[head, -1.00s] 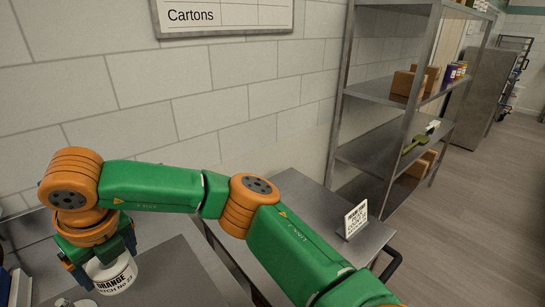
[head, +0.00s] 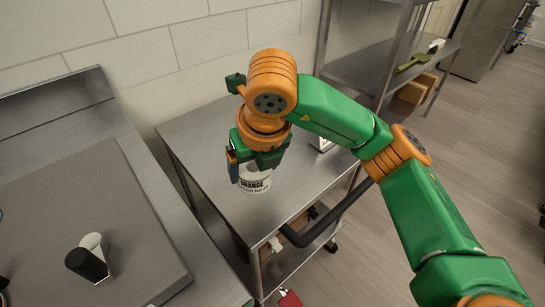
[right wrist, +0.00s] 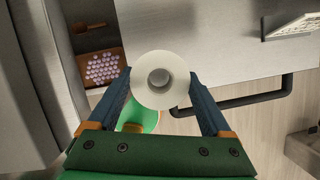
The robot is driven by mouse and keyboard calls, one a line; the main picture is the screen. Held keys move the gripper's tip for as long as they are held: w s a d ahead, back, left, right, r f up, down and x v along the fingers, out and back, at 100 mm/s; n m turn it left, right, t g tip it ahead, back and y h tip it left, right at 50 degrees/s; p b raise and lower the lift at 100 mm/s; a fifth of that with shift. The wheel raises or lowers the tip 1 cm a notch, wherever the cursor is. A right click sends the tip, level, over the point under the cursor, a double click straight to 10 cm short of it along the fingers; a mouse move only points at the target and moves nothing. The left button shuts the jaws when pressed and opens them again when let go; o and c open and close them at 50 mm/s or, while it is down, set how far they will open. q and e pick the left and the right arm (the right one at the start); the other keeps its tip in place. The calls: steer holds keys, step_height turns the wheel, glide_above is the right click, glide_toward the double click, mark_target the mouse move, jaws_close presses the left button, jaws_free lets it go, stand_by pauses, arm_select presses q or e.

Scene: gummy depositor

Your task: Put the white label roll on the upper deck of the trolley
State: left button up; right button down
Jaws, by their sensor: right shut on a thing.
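The white label roll (head: 256,181), with "ORANGE" printed on its side, is between the fingers of my right gripper (head: 250,168). In the right wrist view I look down on the roll (right wrist: 160,98) and its round core hole, with a dark finger on each side. My right gripper is shut on it. In the head view the roll appears over the upper deck of the trolley (head: 195,140), towards its handle side. I cannot tell whether its underside touches the deck. My left gripper is not in view.
A small sign (right wrist: 293,25) stands on the trolley deck, partly hidden by my arm in the head view. The trolley handle (head: 330,222) juts out. A steel counter (head: 60,200) at left bears a black-and-white item (head: 88,263). A shelf rack (head: 350,65) stands behind. The deck's left part is clear.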

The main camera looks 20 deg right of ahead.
steer(key=w+d+f, duration=0.1)
steer(key=w+f, duration=0.1)
steer(key=w+d+f, duration=0.1)
steer(key=w+f, duration=0.1)
steer(key=w+d+f, duration=0.1)
steer(key=w+f, duration=0.1)
steer(key=shift+w+d+f, duration=0.2)
steer(key=shift+w+d, duration=0.05)
steer(key=shift+w, duration=0.1)
steer(key=x, duration=0.2)
steer(key=p+x, duration=0.1)
steer(key=shift+s+d+f, duration=0.1)
steer(key=shift+d+f, duration=0.15)
steer(key=shift+f, duration=0.6)
steer(key=shift+c, duration=1.1)
jaws_free()
steer(key=shift+f, duration=0.1)
steer(key=shift+o, duration=1.1)
steer(key=shift+r, duration=0.5)
steer(key=v, duration=1.1)
steer(key=shift+s+r, duration=0.2)
steer(key=shift+r, duration=0.1)
